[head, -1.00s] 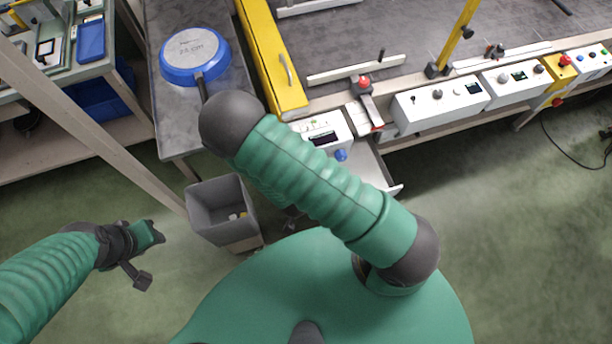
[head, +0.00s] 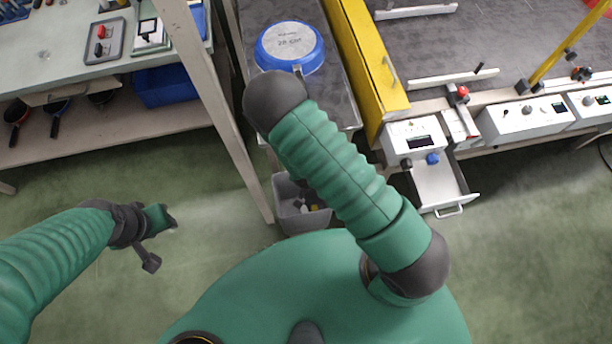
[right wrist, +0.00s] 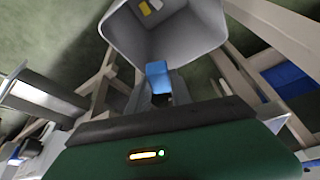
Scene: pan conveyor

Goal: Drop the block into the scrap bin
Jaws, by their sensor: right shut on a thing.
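The block (right wrist: 158,77) is blue and shows in the right wrist view. My right gripper (right wrist: 160,98) is shut on it. The grey scrap bin (right wrist: 185,35) opens just beyond the block in that view, with small white and yellow pieces inside. In the head view the scrap bin (head: 291,218) stands on the floor, partly behind my right arm, and the block cannot be made out. My left gripper (head: 160,240) is over the floor at the left, away from the bin, and holds nothing visible.
A blue pan (head: 290,47) lies upside down on the grey table behind my right arm. A beige post (head: 215,100) rises left of the bin. An open drawer (head: 437,190) juts out at the right. A bench (head: 65,60) stands at the far left.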

